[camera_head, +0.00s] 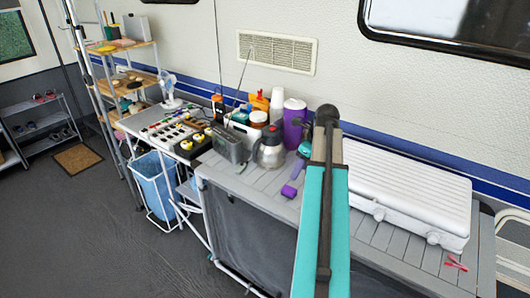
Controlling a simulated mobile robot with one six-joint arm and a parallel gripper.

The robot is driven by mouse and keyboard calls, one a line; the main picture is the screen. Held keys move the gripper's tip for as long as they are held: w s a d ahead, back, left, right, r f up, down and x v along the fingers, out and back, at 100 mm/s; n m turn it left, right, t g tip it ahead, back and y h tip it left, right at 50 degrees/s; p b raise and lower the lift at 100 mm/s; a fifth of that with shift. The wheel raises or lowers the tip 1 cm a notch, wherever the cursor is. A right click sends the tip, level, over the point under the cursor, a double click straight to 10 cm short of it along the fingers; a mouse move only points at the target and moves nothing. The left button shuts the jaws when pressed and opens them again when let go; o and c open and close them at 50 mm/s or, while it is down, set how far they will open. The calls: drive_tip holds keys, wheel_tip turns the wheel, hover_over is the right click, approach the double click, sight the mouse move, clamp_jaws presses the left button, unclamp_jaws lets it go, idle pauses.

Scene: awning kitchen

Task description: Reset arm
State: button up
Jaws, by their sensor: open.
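A long teal and dark link of my own arm rises from the bottom edge, right of the middle, and ends in a dark rounded joint in front of the slatted table (222,181). My gripper's fingers do not show in this view. The arm hides part of the tabletop and part of the wall behind. No held object can be seen.
A white ridged case (410,195) lies on the table's right half, with a small red item (456,263) near the right edge. A steel kettle (269,148), a grey radio (228,143) and a purple bottle (293,125) stand at the left. The floor (110,235) at left is open.

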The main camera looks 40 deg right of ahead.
drive_tip(key=w+a+f+n, duration=0.2)
drive_tip(key=a+f, duration=0.1)
drive_tip(key=a, duration=0.1)
drive_tip(key=w+a+f+n, duration=0.2)
drive_tip(key=a+n, duration=0.1)
drive_tip(key=a, duration=0.1)
drive_tip(key=w+a+f+n, duration=0.2)
drive_tip(key=a+f+n, duration=0.1)
drive_tip(key=a, duration=0.1)
drive_tip(key=shift+w+f+g, duration=0.3)
drive_tip(key=shift+g, duration=0.1)
drive_tip(key=s+a+f+n+g, duration=0.1)
drive_tip(key=a+f+n, duration=0.65)
drive_tip(key=a, duration=0.45)
drive_tip(key=a+f+n+g, duration=0.1)
drive_tip(key=a+f+n, duration=0.5)
drive_tip(key=a+n, duration=0.45)
drive_tip(key=s+a+f+n, duration=0.1)
drive_tip(key=a+f+n, duration=0.6)
drive_tip(key=a, duration=0.6)
drive_tip(key=s+f+g, duration=0.3)
drive_tip(key=s+f, duration=0.6)
drive_tip(key=s, duration=0.4)
drive_tip(key=s+f+g, duration=0.3)
drive_tip(key=s+f, duration=0.6)
drive_tip(key=s, duration=0.4)
drive_tip(key=shift+h, duration=0.4)
